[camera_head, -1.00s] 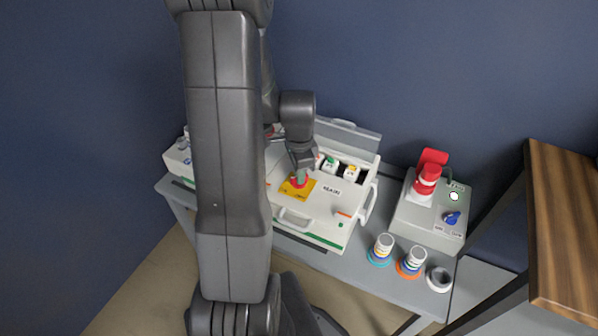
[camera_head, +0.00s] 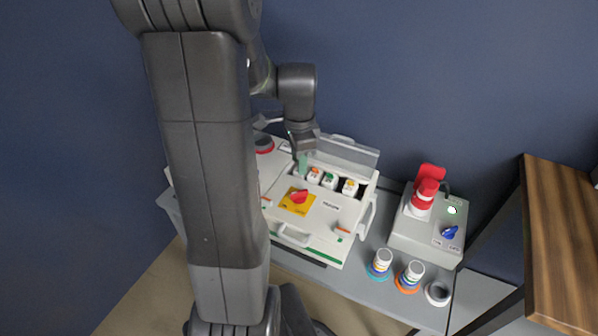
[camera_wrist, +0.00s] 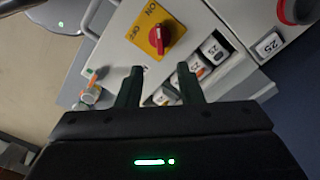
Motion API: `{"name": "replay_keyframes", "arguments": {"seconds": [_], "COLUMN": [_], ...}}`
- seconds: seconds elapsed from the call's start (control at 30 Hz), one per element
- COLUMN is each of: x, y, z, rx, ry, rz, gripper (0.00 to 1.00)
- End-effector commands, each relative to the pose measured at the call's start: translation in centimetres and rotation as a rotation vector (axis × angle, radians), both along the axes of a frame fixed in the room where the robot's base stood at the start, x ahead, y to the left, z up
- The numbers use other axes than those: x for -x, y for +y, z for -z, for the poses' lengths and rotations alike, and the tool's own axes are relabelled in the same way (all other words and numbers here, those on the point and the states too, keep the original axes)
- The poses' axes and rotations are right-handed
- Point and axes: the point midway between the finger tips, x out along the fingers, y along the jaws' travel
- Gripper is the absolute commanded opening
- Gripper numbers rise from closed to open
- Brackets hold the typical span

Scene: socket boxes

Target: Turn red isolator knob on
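The red isolator knob (camera_head: 299,196) sits on a yellow plate (camera_head: 286,204) on the front of the white socket box (camera_head: 330,222). In the wrist view the knob (camera_wrist: 160,38) shows clear of anything, its bar running nearly up and down, roughly in line with the word ON above it; OFF is printed to its left. My gripper (camera_head: 303,165) is behind the knob and above the box, near the row of small switches. In the wrist view my gripper (camera_wrist: 158,78) is open, with a gap between its fingers and nothing between them; it is apart from the knob.
Small white switches with coloured tops (camera_head: 330,180) line the box's recess under a raised clear lid (camera_head: 345,152). A grey box (camera_head: 428,232) with a red plug and blue knob stands right. Several round connectors (camera_head: 380,262) stand at the table's front. A wooden shelf (camera_head: 562,240) is far right.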

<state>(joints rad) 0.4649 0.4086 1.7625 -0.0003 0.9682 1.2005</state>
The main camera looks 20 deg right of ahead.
Motion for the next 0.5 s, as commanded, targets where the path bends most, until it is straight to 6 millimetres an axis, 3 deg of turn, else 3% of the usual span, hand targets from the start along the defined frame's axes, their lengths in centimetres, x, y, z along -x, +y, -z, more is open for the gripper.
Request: {"name": "replay_keyframes", "arguments": {"seconds": [0.2,0.5], "x": [0.0,0.0], "y": [0.0,0.0], "z": [-2.6,-2.9], "rx": [0.0,0.0], "ry": [-0.001,0.001], "rz": [0.0,0.0], "gripper": [0.34,0.34]}}
